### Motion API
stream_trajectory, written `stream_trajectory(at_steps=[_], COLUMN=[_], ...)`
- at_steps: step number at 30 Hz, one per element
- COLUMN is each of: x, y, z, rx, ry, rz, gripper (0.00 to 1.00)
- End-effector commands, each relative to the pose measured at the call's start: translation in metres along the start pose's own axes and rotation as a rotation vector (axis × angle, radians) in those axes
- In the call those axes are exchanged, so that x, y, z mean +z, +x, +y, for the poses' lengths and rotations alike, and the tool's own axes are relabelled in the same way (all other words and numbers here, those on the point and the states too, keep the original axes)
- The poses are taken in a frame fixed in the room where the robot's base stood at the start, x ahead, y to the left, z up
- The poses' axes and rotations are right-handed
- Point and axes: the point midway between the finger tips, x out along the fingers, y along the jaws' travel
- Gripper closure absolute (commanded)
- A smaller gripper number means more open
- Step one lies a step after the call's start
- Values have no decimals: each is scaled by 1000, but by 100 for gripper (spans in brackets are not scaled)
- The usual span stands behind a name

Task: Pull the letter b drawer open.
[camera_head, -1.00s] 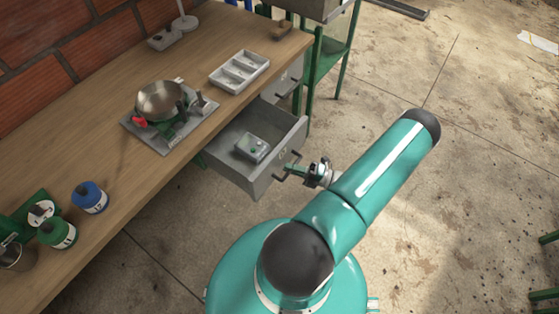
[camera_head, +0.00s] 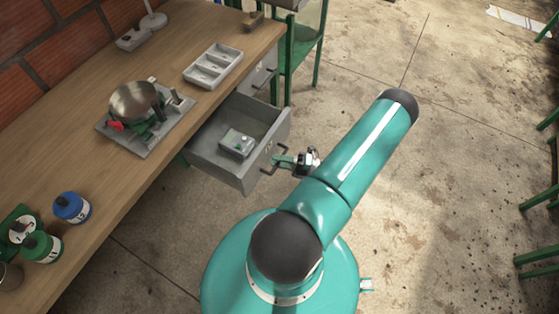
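A grey drawer (camera_head: 205,160) under the wooden workbench stands pulled well out. A faint mark shows on its front, too small to read as a letter. A small grey box (camera_head: 237,144) with a green dot lies inside it. The dark bar handle (camera_head: 268,165) is on the drawer's front. My gripper (camera_head: 284,161) is at the handle, with its fingers at the handle's right end. The fingers look shut on it, though they are small and the exact grip is hard to see.
Another grey drawer (camera_head: 258,80), with its own handle, is shut behind the open one. On the workbench (camera_head: 100,195) are a scale with a metal bowl (camera_head: 134,99), a grey divided tray (camera_head: 213,64) and a blue jar (camera_head: 71,207). Concrete floor at right is clear; green legs stand at the edge.

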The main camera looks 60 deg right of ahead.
Motion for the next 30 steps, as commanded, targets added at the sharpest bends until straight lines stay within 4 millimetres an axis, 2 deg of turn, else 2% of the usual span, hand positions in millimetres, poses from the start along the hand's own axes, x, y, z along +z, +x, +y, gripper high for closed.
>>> stream_trajectory(at_steps=[5,21,25,30], x=[0,0,0,0], y=[-13,-122,-134,-138], z=[0,-1,0,0], rx=[-1,-1,0,0], ry=[0,-1,-1,0], rz=[-1,-2,0,0], gripper=[66,66,66,66])
